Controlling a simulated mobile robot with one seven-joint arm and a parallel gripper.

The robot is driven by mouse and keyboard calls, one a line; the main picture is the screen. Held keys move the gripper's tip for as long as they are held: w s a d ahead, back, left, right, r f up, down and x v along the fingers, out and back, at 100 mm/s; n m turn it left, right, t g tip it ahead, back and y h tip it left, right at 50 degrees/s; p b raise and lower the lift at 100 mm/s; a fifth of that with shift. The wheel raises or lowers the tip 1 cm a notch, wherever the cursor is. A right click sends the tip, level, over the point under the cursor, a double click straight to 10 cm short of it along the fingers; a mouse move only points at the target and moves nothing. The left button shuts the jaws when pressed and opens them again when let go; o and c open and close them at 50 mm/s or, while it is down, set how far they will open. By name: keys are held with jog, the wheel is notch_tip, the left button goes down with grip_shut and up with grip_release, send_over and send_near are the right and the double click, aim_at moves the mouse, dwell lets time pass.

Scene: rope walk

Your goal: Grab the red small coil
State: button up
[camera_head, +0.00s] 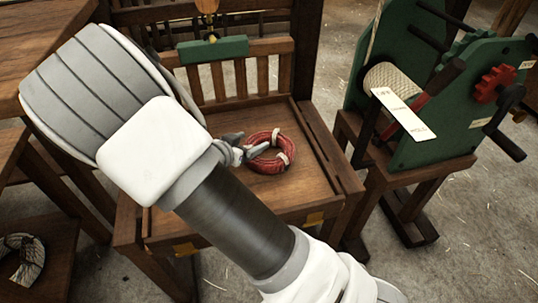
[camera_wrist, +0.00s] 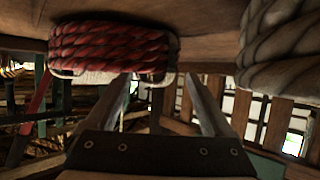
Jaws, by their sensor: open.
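The red small coil (camera_head: 268,138) is a ring of red rope with pale ties. It lies on the wooden seat of a slatted bench (camera_head: 322,178). My gripper (camera_head: 238,150) is open at the left edge of the coil, low over the seat. In the wrist view the red coil (camera_wrist: 108,45) fills the upper left, ahead of my gripper (camera_wrist: 158,80). Its right end lies in front of the gap between the fingers, and most of it extends left of that gap. I cannot tell whether a finger touches it.
A thicker grey coil (camera_wrist: 283,45) is close on the right in the wrist view; my arm may hide it in the head view. A green geared machine (camera_head: 425,110) stands on a wooden stand at the right. Another pale coil (camera_head: 24,258) lies at the lower left.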

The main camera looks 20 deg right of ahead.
jog(key=shift+x, duration=1.15)
jog(key=shift+s, duration=0.1)
grip_shut()
